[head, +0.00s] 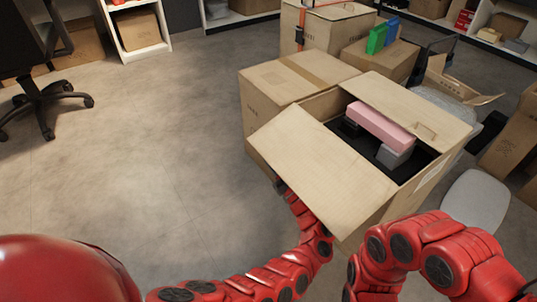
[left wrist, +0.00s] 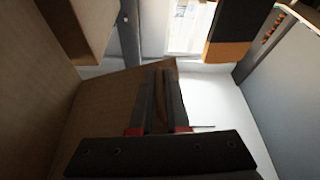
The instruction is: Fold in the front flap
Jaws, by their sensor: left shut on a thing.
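An open cardboard carton (head: 410,203) stands at the centre right of the head view. Its large near flap (head: 322,165) sticks outward and slopes down to the left. My left gripper (head: 281,187) is at this flap's lower left edge, mostly hidden by it. In the left wrist view my left gripper (left wrist: 162,82) is shut on the edge of a brown cardboard panel (left wrist: 112,100), which fits the flap. The far flap (head: 415,108), with a hand slot, is also raised outward. My right arm bends in front of the carton; its gripper is out of sight.
A pink box (head: 380,126) and a grey item (head: 394,157) lie inside the carton. A closed carton (head: 290,80) stands close behind left. More cartons stand behind. A grey chair seat (head: 476,200) is at right.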

